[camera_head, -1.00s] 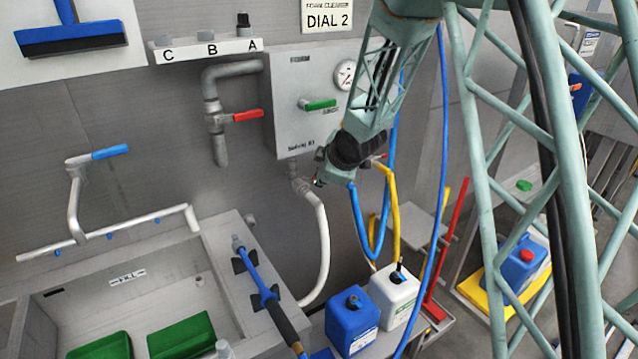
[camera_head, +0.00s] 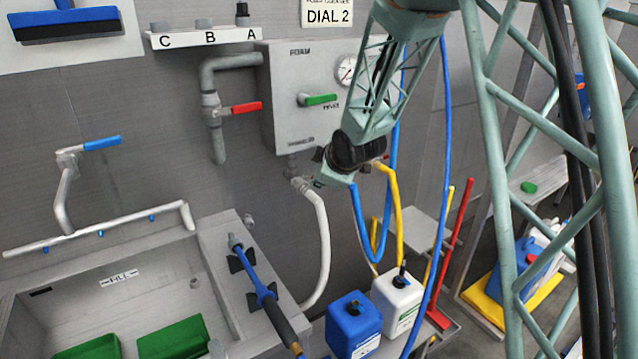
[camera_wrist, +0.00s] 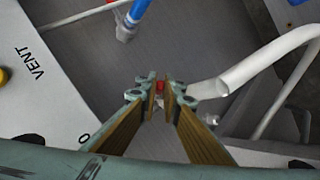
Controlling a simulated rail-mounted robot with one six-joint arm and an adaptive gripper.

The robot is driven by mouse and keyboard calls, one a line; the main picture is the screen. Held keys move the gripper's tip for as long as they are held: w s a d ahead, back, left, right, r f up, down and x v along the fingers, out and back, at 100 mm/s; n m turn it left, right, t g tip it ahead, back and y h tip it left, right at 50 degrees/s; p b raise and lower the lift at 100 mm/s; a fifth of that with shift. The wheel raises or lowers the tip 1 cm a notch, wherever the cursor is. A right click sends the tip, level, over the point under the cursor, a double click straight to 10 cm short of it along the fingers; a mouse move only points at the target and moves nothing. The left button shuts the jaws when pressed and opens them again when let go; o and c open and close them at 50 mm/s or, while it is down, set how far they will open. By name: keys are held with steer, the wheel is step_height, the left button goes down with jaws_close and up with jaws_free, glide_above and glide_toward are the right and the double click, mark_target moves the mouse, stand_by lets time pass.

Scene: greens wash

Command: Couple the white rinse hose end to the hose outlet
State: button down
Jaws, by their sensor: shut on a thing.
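The white rinse hose (camera_head: 322,235) hangs in a curve below the grey cabinet, its end (camera_head: 302,186) raised just under the hose outlet (camera_head: 292,168). My gripper (camera_head: 319,181) is beside that end, to its right in the head view. In the wrist view the hose (camera_wrist: 265,58) comes in from the right, and its pale end fitting (camera_wrist: 207,89) runs to my fingertips (camera_wrist: 160,93), which are closed on it. A small red piece (camera_wrist: 160,86) shows between the tips. The fingers hide part of the fitting. I cannot tell whether the end touches the outlet.
The grey cabinet (camera_head: 287,110) with a green-handled valve (camera_head: 320,99) is above. A red-handled pipe valve (camera_head: 246,107) is to its left. Blue (camera_head: 370,225) and yellow (camera_head: 393,195) hoses hang close to the right. Blue (camera_head: 353,322) and white (camera_head: 398,296) canisters stand below.

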steer(key=shift+s+a+f+m+t+b, duration=0.1)
steer(key=shift+s+a+m+t+b, duration=0.1)
steer(key=shift+a+m+t+b, duration=0.3)
steer(key=shift+s+d+f+t, duration=0.1)
steer(key=shift+s+d+t, duration=0.05)
steer(key=shift+d+t, duration=0.15)
stand_by(0.4)
steer(key=c, duration=2.8)
jaws_free()
steer(key=shift+f, duration=0.1)
steer(key=shift+s+d, duration=0.1)
steer(key=shift+v, duration=3.9)
steer(key=shift+r, duration=0.2)
steer(key=shift+m, duration=0.3)
